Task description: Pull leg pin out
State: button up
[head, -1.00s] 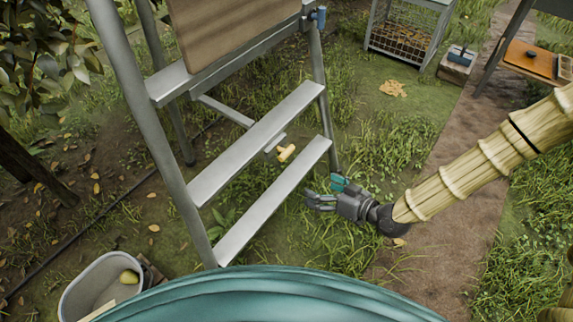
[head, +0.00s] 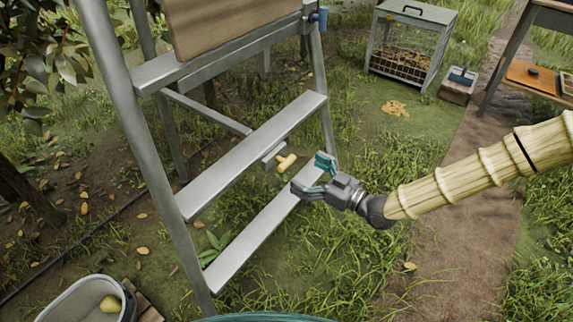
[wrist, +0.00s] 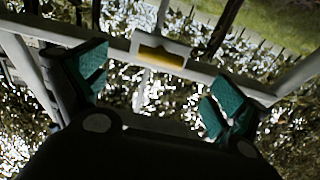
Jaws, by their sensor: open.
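The leg pin (head: 287,162) is a short yellow T-shaped handle on a grey bracket (head: 273,152) under the ladder's middle step. In the wrist view the yellow pin (wrist: 161,57) shows at the top centre, in front of the pale bracket and beyond my fingertips. My gripper (head: 308,176) has teal pads and is open and empty. It is just right of and slightly below the pin in the head view, apart from it. In the wrist view the open gripper (wrist: 155,85) has one pad on each side, with the pin between their directions.
The grey metal ladder (head: 245,240) stands close, its lower step near my gripper. A grey bucket (head: 75,300) with a yellow pear is at bottom left. A wire-sided crate (head: 412,45) and a small box (head: 458,88) stand at the back right. Grass lies between.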

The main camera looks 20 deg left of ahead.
aim_at(290, 164)
jog(key=shift+b+x, duration=0.6)
jog(key=shift+x, duration=2.8)
jog(key=shift+f, duration=0.1)
